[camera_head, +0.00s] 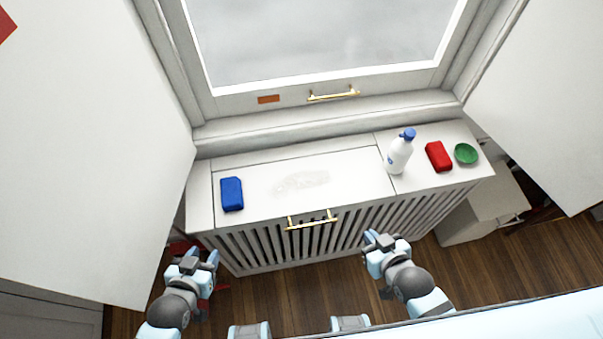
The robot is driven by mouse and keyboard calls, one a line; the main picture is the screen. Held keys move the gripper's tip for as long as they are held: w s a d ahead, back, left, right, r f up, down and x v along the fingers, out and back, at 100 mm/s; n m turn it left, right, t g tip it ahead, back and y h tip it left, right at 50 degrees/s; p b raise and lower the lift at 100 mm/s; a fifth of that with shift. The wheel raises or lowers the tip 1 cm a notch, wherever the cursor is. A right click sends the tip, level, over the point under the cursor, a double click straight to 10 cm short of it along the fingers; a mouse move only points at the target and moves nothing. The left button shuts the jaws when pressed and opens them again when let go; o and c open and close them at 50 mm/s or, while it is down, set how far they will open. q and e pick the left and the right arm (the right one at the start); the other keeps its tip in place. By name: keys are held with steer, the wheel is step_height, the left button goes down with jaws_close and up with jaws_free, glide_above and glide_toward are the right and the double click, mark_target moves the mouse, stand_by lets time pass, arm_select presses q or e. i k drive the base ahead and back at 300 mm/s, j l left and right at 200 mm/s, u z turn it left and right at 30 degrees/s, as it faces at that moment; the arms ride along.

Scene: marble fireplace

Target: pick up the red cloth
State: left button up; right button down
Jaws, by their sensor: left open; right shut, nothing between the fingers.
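The red cloth (438,156) lies as a small folded block on the right part of the white radiator cover, between a white bottle and a green dish. My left gripper (201,256) is open and empty, in front of the cover's left end, far from the red cloth. My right gripper (373,238) is shut and empty, in front of the slatted face, to the left of and nearer than the red cloth. No gripper touches the cloth.
The white bottle (399,153) with a blue cap stands left of the cloth; the green dish (465,153) is to its right. A blue block (232,194) lies on the cover's (350,172) left. A brass handle (311,219) juts from the front. Walls flank both sides.

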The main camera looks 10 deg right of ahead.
mark_target(440, 160)
steer(key=z, duration=1.35)
